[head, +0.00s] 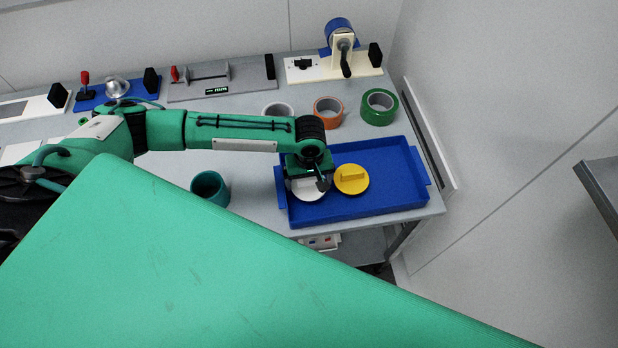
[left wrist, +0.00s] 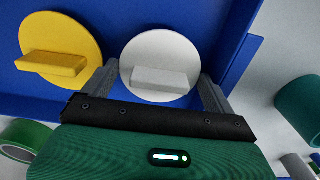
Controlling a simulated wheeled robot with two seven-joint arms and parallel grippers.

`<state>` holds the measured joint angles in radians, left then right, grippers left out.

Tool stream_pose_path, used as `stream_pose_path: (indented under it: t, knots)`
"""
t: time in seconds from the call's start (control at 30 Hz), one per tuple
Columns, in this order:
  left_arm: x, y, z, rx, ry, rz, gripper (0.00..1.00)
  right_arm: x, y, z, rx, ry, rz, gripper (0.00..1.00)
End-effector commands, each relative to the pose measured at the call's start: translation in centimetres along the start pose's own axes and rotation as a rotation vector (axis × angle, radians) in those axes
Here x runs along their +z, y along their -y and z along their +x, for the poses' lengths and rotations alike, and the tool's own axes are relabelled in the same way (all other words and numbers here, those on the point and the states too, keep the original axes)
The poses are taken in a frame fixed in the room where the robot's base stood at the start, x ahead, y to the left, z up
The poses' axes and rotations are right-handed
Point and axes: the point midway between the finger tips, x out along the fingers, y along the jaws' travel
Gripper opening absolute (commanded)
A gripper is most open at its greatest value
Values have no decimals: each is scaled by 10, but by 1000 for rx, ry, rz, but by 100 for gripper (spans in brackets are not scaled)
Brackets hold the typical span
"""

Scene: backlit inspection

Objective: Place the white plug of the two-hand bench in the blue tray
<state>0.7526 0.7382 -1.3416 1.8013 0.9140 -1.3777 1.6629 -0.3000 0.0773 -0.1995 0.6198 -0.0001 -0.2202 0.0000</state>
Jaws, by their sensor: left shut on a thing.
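The white plug (head: 306,193) is a round disc with a block-shaped grip, partly hidden under my left gripper (head: 308,182) in the head view. In the left wrist view the white plug (left wrist: 160,50) lies between the two fingers of my left gripper (left wrist: 160,74), which is shut on it. The plug is over the left part of the blue tray (head: 400,165), inside its outline. I cannot tell whether it touches the tray floor. My right gripper is not in view.
A yellow plug (head: 351,181) sits in the tray, just right of the white one. A teal cup (head: 210,188) stands left of the tray. Green (head: 379,106), orange (head: 328,112) and white (head: 278,109) tape rolls stand behind it. Bench fixtures line the back.

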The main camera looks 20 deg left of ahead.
Motion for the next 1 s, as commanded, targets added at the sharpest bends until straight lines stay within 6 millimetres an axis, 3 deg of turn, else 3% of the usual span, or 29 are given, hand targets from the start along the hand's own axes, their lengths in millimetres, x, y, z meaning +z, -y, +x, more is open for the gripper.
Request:
stream_pose_path:
  t: [0.17, 0.2, 0.23, 0.63, 1.0]
  knots:
    - [0, 0, 2, 0, 1, -1, 68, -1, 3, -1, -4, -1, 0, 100]
    - [0, 0, 2, 0, 1, -1, 96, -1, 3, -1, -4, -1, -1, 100]
    - [0, 0, 2, 0, 0, 0, 99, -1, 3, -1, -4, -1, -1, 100]
    - [0, 0, -6, 2, -1, -1, 99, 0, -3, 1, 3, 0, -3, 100]
    - [-1, -1, -80, 4, -1, 0, 99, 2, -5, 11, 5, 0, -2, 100]
